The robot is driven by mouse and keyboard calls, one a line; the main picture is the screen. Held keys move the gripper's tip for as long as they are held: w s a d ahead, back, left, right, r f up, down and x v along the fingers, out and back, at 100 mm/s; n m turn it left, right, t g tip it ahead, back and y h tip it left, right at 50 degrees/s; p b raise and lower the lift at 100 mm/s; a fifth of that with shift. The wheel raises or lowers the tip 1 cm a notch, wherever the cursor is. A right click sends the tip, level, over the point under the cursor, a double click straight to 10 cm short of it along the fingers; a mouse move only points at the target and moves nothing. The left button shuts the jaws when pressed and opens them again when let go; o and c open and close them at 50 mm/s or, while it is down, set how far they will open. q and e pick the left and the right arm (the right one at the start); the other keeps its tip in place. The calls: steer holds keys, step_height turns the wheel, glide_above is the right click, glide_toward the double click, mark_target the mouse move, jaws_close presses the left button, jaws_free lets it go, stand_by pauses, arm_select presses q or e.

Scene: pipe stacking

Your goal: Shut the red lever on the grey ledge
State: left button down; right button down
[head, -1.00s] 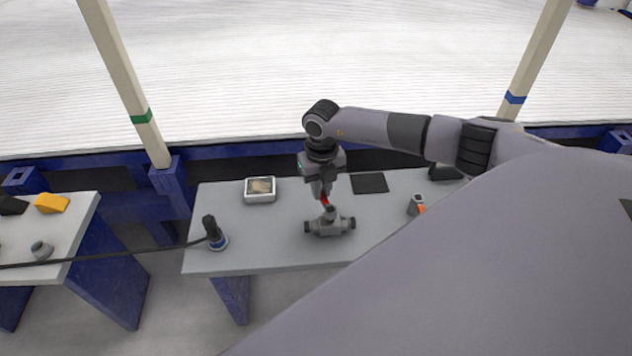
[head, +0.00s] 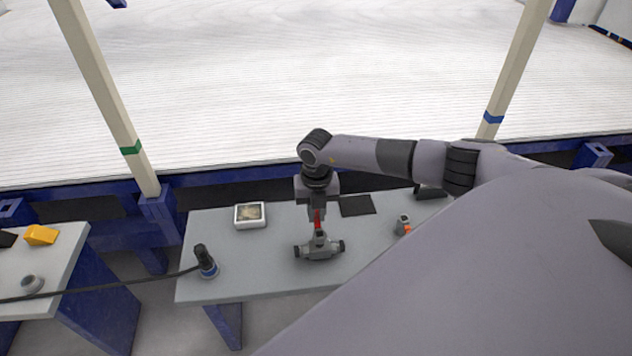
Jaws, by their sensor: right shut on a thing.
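The grey ledge (head: 270,278) is a long table top in the middle of the head view. A grey valve body (head: 320,249) with dark ends lies on it. The red lever (head: 318,217) shows as a narrow red strip just above the valve body. My right gripper (head: 317,212) points down over the valve and is shut on the red lever; its fingers hide much of the lever. My left gripper is not in view.
A black-and-blue tool (head: 206,264) with a cable stands left on the ledge. A white-framed device (head: 250,215) and a dark flat pad (head: 357,205) lie behind. A small grey-orange part (head: 403,225) is to the right. A second table (head: 60,270) stands at left.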

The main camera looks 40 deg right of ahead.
mark_target(317, 216)
steer(key=c, duration=1.1)
jaws_free()
steer(key=shift+r+p, duration=0.65)
steer(key=shift+r, duration=2.9)
